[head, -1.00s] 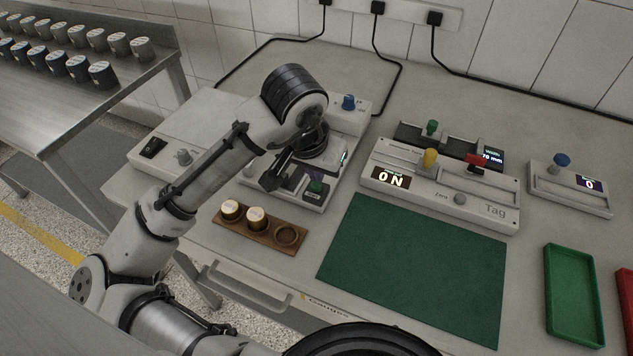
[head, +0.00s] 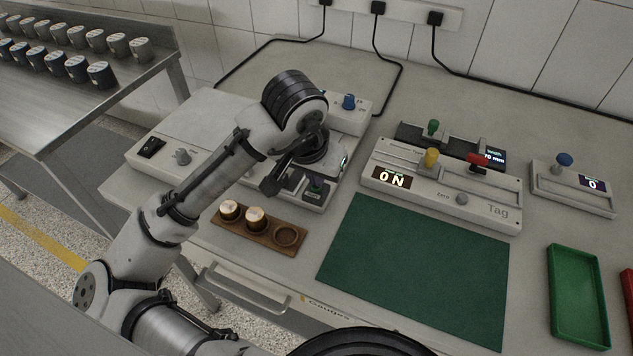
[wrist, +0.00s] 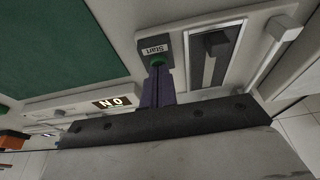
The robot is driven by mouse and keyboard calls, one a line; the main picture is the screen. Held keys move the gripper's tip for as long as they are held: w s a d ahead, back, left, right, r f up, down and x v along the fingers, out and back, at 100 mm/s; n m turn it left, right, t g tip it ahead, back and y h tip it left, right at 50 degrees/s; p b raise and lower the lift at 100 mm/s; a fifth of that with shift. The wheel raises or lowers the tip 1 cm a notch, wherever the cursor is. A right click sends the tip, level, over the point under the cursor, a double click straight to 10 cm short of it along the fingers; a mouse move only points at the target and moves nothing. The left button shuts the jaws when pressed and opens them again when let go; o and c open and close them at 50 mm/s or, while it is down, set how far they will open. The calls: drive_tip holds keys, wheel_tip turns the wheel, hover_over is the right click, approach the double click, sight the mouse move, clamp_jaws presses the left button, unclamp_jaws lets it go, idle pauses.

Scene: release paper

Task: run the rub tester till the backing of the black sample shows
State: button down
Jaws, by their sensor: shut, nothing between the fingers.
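In the head view the fingertips largely cover this button. Beside it in the wrist view is a framed slot with a dark strip (wrist: 207,72) and a dark block (wrist: 216,43).
A wooden holder (head: 268,242) with two capped pots and an empty hole stands in front of the tester. To the right are a green mat (head: 415,270), a device reading "0 N" (head: 440,185) and a green tray (head: 577,300). The mat is clear.

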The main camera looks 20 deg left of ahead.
drive_tip(key=shift+r, duration=0.1)
wheel_tip(320, 180, up, 7)
drive_tip(key=s+d+p, duration=0.2)
drive_tip(key=p, duration=0.4)
idle(0.6)
